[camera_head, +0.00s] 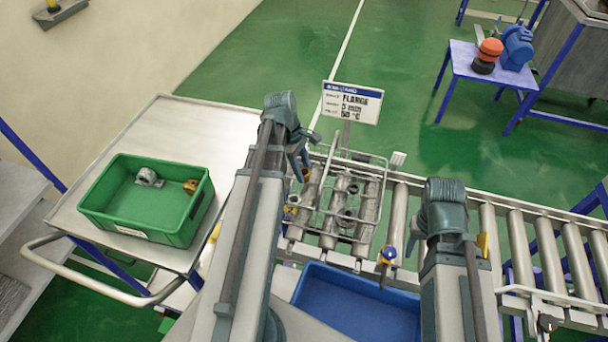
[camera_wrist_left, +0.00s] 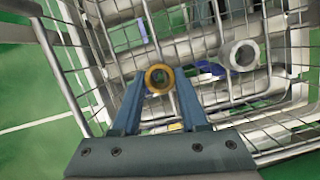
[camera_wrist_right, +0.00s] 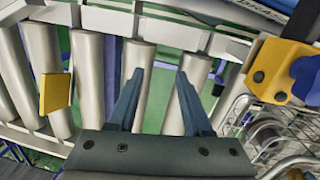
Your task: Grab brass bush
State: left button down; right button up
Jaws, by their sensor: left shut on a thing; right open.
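A brass bush (camera_wrist_left: 160,79) is between the fingertips of my left gripper (camera_wrist_left: 162,86), which is shut on it. In the head view the bush (camera_head: 305,174) shows as a small brass spot at the left side of the wire basket (camera_head: 376,160), by my left gripper (camera_head: 303,163). Grey metal rings lie in the basket; one grey ring (camera_wrist_left: 244,55) shows right of the bush in the left wrist view. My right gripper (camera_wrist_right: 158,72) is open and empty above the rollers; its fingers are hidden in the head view.
The basket stands on a roller conveyor (camera_head: 517,240) with a sign (camera_head: 352,102) behind it. A green crate (camera_head: 130,226) on a metal cart at left holds a grey part (camera_head: 149,177) and a brass part (camera_head: 191,187). A blue bin (camera_head: 355,305) is in front of the conveyor.

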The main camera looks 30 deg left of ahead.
aim_at(303, 171)
pick_arm(q)
jog(key=shift+r, duration=0.1)
notch_tip(303, 171, up, 10)
jog(key=p, duration=1)
